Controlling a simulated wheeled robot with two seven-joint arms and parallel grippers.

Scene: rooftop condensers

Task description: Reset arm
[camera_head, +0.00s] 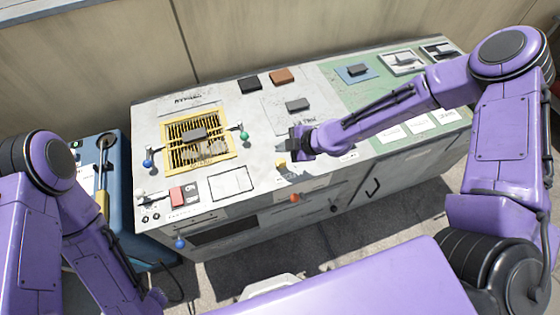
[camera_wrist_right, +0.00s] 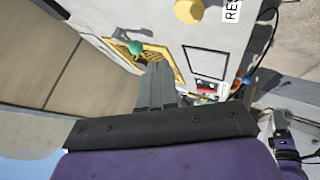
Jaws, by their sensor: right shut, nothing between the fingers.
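My right arm reaches in from the right in the head view, over the grey-white cabinet top (camera_head: 250,110). A yellow knob (camera_head: 281,164) sits just below the gripper in the head view. It also shows at the top of the wrist view (camera_wrist_right: 189,10), beside a label starting "RES". My left arm is at the lower left, its gripper not visible.
A yellow-framed grille (camera_head: 169,143) lies between a blue knob (camera_head: 148,163) and a green knob (camera_head: 244,136). Dark and brown blocks (camera_head: 283,76) lie at the back. A green area (camera_head: 350,98) with trays is right. A blue unit (camera_head: 118,190) stands left; a wall is behind.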

